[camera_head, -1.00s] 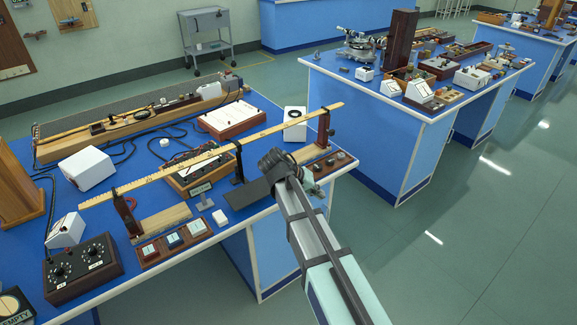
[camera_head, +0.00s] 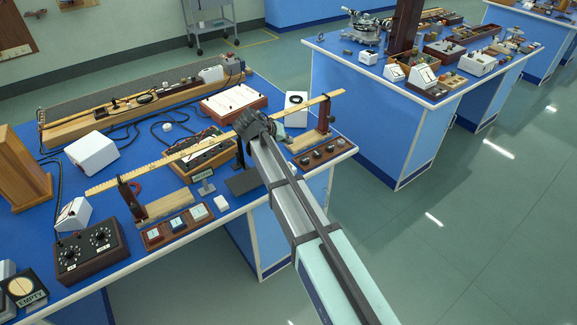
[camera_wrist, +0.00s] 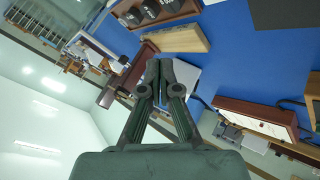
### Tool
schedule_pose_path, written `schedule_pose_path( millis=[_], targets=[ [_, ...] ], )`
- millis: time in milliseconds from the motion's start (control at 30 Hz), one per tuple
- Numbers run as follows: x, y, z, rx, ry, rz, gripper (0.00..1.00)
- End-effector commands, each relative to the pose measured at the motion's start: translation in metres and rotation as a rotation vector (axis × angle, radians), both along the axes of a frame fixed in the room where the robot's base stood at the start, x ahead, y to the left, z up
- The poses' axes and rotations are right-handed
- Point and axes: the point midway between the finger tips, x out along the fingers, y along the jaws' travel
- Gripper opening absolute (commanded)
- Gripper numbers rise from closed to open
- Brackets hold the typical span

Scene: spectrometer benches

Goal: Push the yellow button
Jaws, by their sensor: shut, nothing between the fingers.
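No button that I can clearly tell as yellow shows in either view. In the head view a pale cream-yellow disc (camera_head: 20,287) sits on a dark box at the lower left, beside an "EMPTY" label; I cannot tell if it is a button. A brown block with three square buttons (camera_head: 176,228) stands at the front edge of the near bench. A wooden base with several dark round knobs (camera_head: 323,154) is at the bench's right end. My gripper (camera_wrist: 160,72) is shut and empty above the bench in the wrist view; my arm mostly hides it in the head view.
A long wooden ruler (camera_head: 120,181) spans the near bench (camera_head: 105,255) on upright supports, close to my wrist. A dial box (camera_head: 90,250), white boxes (camera_head: 92,153) and cables crowd the left. A second bench (camera_head: 370,140) with instruments stands to the right across open floor.

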Motion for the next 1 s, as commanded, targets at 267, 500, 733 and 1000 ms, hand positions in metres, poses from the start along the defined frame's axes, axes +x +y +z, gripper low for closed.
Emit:
schedule_pose_path(
  millis=[267, 500, 733, 1000],
  targets=[
    [0.0, 0.0, -0.01, 0.0, 0.001, -0.001, 0.0],
    [0.0, 0.0, -0.035, -0.001, 0.003, -0.001, 0.0],
    [0.0, 0.0, -0.065, 0.0, 0.002, 0.0, 0.0],
    [0.0, 0.0, -0.087, 0.0, 0.001, -0.001, 0.0]
  ],
)
